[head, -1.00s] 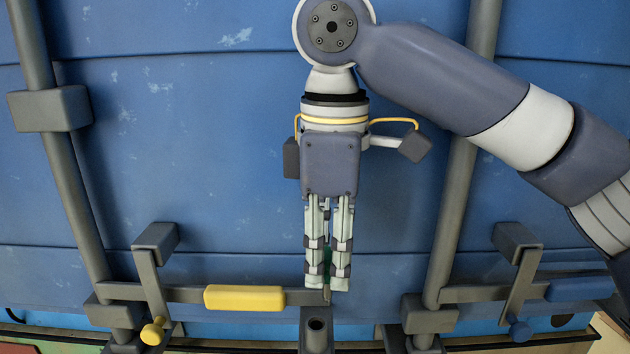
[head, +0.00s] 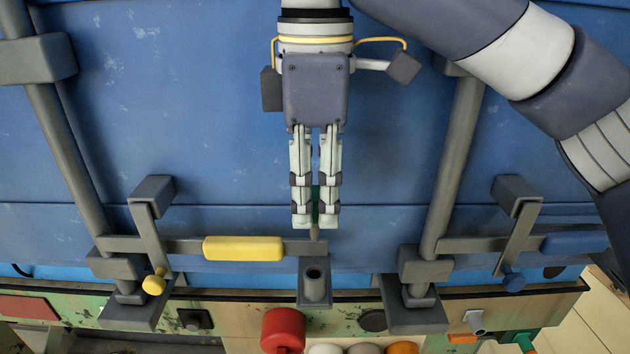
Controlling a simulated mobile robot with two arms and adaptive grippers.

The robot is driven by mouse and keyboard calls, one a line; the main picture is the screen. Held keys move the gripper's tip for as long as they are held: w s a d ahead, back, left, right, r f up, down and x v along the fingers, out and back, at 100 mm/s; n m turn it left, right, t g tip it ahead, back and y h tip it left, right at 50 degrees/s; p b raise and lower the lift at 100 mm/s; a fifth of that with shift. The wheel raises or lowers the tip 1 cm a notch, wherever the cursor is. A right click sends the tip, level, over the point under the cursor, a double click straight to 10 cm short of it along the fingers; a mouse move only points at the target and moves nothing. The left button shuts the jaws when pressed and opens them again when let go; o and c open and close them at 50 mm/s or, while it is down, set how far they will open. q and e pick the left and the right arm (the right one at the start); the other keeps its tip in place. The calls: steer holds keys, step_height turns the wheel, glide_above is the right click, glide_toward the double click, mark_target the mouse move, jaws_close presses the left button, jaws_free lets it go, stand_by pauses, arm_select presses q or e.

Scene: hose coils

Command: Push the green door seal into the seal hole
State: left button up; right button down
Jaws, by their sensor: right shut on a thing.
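My right gripper (head: 315,222) points down in front of the blue container door (head: 230,120). It is shut on the green door seal (head: 315,205), of which only a narrow green strip shows between the fingers. A thin grey pin (head: 315,234) of the seal sticks out below the fingertips. The seal hole (head: 314,274) is the dark round opening on top of a grey upright tube, below the pin. The pin and the hole are apart in the picture. My left gripper is not in view.
A yellow-handled lever (head: 243,248) lies just left of the gripper, and a blue-handled lever (head: 574,242) is at the right. Grey vertical lock rods (head: 455,165) flank the gripper. A red cylinder (head: 283,330) and several balls are below.

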mark_target(315, 242)
steer(key=shift+f+b, duration=0.55)
steer(key=shift+f, duration=1.65)
steer(key=shift+r, duration=0.1)
steer(key=shift+p, duration=0.35)
steer(key=shift+p, duration=0.4)
steer(key=shift+f+b, duration=0.8)
steer(key=shift+f, duration=1.85)
